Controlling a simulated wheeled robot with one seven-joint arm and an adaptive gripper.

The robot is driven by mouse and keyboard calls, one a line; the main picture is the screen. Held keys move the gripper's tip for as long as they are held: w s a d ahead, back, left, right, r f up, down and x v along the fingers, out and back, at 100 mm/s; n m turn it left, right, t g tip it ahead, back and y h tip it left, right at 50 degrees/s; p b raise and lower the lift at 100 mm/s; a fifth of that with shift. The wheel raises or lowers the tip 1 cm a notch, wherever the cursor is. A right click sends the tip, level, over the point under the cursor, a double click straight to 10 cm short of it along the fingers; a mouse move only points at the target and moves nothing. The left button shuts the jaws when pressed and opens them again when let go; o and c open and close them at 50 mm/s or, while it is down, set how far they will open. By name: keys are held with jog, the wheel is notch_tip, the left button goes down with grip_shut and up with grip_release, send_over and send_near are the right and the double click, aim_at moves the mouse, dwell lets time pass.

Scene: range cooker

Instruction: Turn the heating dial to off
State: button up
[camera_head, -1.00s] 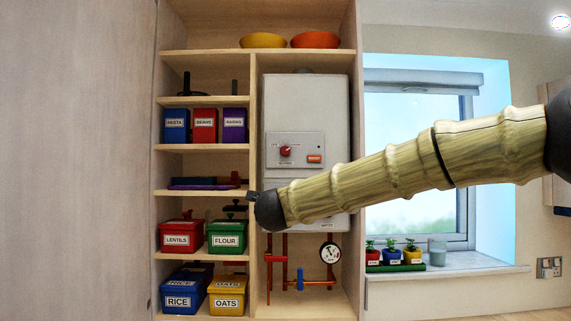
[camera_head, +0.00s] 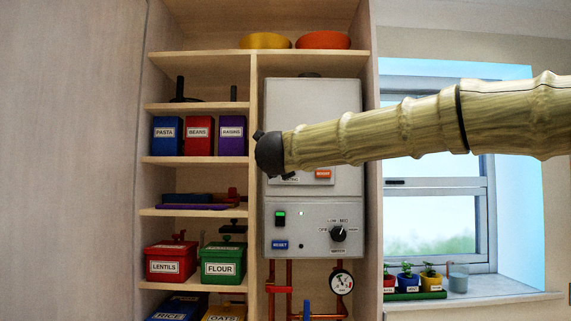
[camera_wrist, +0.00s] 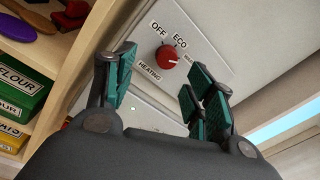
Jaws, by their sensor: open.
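The red heating dial (camera_wrist: 168,57) sits on a pale panel of the white boiler (camera_head: 312,110). In the wrist view, OFF and ECO are printed above it, HEATING below left, and a third label at right is partly hidden. Its white mark points right, away from OFF. My gripper (camera_wrist: 160,72) is open, its green-padded fingers on either side of the dial in the picture. I cannot tell whether they touch it. In the head view, my arm covers the dial and the fingers are hidden behind the wrist.
A black water dial (camera_head: 338,234), a blue reset button (camera_head: 280,245) and a green-lit switch (camera_head: 280,218) are on the lower boiler panel. Shelves with labelled boxes stand left. Pipes and a gauge (camera_head: 341,282) are below.

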jog(key=w+d+p, duration=0.2)
jog(key=w+p, duration=0.1)
jog(key=w, duration=0.5)
jog(key=shift+w, duration=0.25)
